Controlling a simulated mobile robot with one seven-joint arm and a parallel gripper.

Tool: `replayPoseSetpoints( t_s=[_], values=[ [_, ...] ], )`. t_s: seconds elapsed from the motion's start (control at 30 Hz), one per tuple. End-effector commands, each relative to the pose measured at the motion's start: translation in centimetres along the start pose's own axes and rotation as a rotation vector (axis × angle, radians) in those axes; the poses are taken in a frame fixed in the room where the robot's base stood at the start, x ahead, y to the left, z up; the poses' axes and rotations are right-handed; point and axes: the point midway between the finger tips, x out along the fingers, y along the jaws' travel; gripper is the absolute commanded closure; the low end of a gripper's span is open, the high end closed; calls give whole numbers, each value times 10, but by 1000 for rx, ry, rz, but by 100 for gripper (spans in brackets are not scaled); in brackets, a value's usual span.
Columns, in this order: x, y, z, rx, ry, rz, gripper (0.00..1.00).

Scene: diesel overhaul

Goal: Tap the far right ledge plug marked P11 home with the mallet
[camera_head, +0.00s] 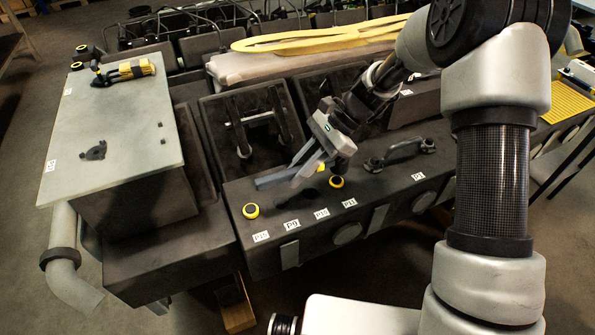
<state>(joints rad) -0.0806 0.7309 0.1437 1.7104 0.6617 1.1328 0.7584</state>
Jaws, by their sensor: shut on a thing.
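The ledge plug marked P11 (336,181) is a black plug with a yellow ring, at the right end of a row on the dark ledge. Its white label (349,203) is on the ledge's front edge below it. My gripper (303,172) is above the ledge, just up and left of this plug, shut on what seems to be the mallet (343,148). A dark rounded part of it shows beside the jaws, above the plug and apparently apart from it. The mallet's full shape is partly hidden by the gripper. Another yellow-ringed plug (251,210) sits at the ledge's left end.
A dark bar handle (405,152) stands on the ledge to the right. A pale cover plate (115,120) at left carries a black-and-yellow item (125,72) and a small dark part (95,151). A yellow strap (320,35) lies behind. My arm crosses the right side.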

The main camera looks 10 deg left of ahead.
Motion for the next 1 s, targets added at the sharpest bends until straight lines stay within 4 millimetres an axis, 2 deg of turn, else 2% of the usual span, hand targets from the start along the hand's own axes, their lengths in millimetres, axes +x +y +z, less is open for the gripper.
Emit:
replayPoseSetpoints(
  t_s=[0.07, 0.33, 0.6, 1.0],
  values=[
    [-4, -1, 5, -1, 0, -1, 100],
    [0, -1, 2, -1, 0, -1, 100],
    [49, 0, -44, 0, -1, 0, 100],
    [38, 2, -36, 4, 3, 4, 100]
  ],
)
